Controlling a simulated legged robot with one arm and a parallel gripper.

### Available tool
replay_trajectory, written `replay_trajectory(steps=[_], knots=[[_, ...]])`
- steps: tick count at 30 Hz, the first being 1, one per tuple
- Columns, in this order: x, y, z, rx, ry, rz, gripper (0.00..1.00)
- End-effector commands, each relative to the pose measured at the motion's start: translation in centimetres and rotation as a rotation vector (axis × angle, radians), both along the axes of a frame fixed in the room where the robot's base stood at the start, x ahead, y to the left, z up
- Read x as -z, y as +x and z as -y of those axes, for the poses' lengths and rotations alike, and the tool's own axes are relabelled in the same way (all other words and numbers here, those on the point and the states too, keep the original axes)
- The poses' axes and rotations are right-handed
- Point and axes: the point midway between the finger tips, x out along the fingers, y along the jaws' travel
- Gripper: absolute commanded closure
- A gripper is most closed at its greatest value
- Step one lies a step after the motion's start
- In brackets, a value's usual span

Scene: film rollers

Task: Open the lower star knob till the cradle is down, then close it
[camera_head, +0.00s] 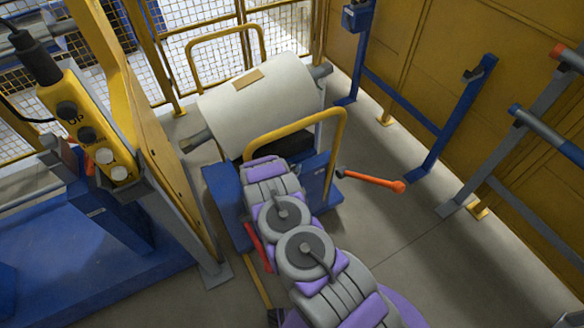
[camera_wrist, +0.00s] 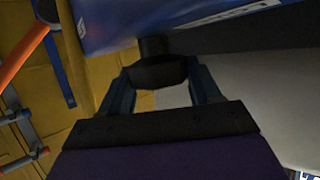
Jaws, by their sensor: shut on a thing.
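In the wrist view my gripper (camera_wrist: 157,90) is shut on a dark knob (camera_wrist: 158,71), which sits on a short dark stem below a blue panel (camera_wrist: 150,18). The knob's star shape cannot be made out. In the head view my purple and grey arm reaches to the blue cart (camera_head: 225,196) and hides the gripper and knob. The cart's cradle (camera_head: 262,150) is mostly hidden under a large white roll (camera_head: 262,105) with a grey core. Whether the roll rests on the cradle cannot be told.
Yellow hoop handles (camera_head: 300,122) rise at the cart. A yellow button box (camera_head: 88,125) hangs at the left. Blue and grey stands (camera_head: 450,120) line the yellow wall at right. Grey floor is clear at lower right.

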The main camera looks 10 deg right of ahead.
Motion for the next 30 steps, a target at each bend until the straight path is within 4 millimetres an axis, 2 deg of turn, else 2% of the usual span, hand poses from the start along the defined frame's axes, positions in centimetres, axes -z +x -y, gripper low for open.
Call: replay_trajectory(steps=[1,2,7,19,25,30], knots=[[-0.4,0.3,0.1,0.001,0.0,0.01,0.68],[-0.4,0.3,0.1,0.001,0.0,0.01,0.35],[-0.2,0.2,0.1,0.001,0.0,0.007,0.19],[-0.4,-0.6,-0.4,0.0,0.001,0.0,0.17],[-1.8,-3.2,-1.8,-0.002,0.0,0.001,0.17],[-3.4,-6.2,-3.4,-0.002,0.001,0.003,0.17]])
